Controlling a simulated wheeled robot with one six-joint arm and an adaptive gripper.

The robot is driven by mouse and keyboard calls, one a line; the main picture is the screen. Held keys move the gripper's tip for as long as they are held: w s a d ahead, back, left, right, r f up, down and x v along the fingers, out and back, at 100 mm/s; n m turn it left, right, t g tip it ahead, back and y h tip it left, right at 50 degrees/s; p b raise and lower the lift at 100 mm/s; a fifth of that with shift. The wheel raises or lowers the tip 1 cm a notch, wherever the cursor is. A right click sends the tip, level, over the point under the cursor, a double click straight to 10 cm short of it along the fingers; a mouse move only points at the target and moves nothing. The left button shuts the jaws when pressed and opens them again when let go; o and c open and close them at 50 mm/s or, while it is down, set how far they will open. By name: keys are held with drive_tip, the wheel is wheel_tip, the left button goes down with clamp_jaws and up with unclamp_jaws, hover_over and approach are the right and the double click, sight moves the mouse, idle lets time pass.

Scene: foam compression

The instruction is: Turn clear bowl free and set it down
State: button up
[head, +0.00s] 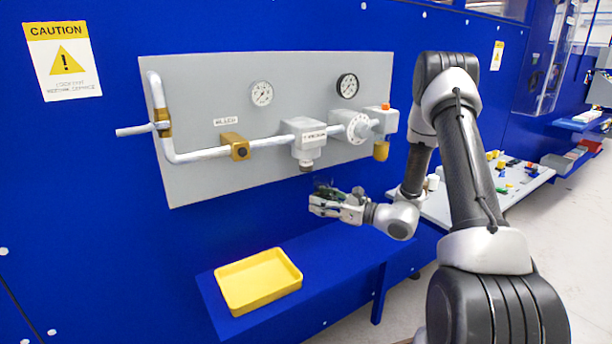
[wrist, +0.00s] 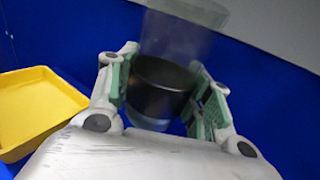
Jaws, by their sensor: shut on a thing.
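The clear bowl (wrist: 182,38) is a see-through cup with a dark band around its lower part. My gripper (wrist: 162,95) is shut on it, with green finger pads on both sides of the dark band. The bowl looks slightly tilted in the wrist view. In the head view my gripper (head: 325,203) is below the grey filter housing (head: 307,150) on the panel, and the bowl shows only faintly above the fingers. A gap seems to lie between bowl and housing. The yellow tray (head: 258,282) is empty on the blue shelf, lower left of my gripper.
The grey panel (head: 205,95) carries white piping, two gauges, a brass valve (head: 235,146) and a regulator with an amber bowl (head: 381,150). The blue shelf (head: 340,262) is bare right of the tray. A white table (head: 515,190) with small parts stands behind my arm.

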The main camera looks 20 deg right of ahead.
drive_tip(key=w+d, duration=0.1)
drive_tip(key=d, duration=1.5)
drive_tip(key=shift+w+d, duration=0.15)
drive_tip(key=shift+d, duration=0.05)
wheel_tip(320, 180, down, 12)
drive_tip(key=shift+f, duration=0.2)
drive_tip(key=shift+f, duration=0.45)
